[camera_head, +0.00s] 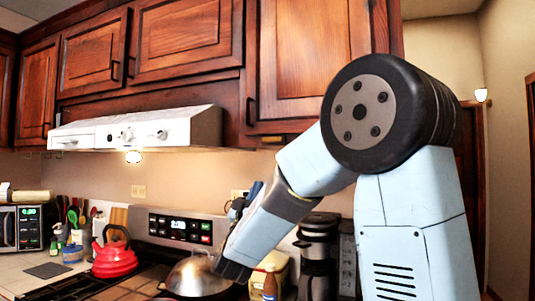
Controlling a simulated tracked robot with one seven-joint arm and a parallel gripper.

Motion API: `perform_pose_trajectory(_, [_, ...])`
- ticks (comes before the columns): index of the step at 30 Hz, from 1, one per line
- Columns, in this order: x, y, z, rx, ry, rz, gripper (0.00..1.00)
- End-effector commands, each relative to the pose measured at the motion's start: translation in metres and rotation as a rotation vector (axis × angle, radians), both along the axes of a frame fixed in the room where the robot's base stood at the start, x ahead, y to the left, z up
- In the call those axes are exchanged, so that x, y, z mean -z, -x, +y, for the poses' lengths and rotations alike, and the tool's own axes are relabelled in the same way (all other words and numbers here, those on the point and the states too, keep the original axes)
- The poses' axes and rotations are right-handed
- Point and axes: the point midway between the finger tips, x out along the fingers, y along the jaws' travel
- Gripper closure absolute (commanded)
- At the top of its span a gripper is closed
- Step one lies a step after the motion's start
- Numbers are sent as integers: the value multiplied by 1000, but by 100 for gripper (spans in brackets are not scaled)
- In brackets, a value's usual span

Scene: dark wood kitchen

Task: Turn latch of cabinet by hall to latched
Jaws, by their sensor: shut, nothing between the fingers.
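The cabinet nearest the hall opening is the upper dark wood cabinet (300,60) right of the range hood. Its right part is behind my arm. A dark vertical handle (249,111) is on the door's lower left. A small dark piece (273,139) shows at its bottom edge; I cannot tell whether it is the latch or how it is turned. My arm bends down and left below this cabinet, its lower end over the stove.
The white range hood (140,131) juts out left of the cabinet. Below are a red kettle (115,255), a metal domed lid (196,278) close to my arm, and a coffee maker (318,250). The wall below the cabinet is mostly clear.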

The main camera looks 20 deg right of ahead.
Motion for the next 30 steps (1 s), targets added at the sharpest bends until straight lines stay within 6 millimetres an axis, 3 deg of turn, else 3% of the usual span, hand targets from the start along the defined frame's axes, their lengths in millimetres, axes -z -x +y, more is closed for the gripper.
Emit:
perform_pose_trajectory(8, [-7,-3,-5,-8,-34,-57,100])
perform_pose_trajectory(24, [-70,-54,-42,-9,-33,-55,100])
perform_pose_trajectory(30, [-97,-54,-41,-11,-32,-56,100])
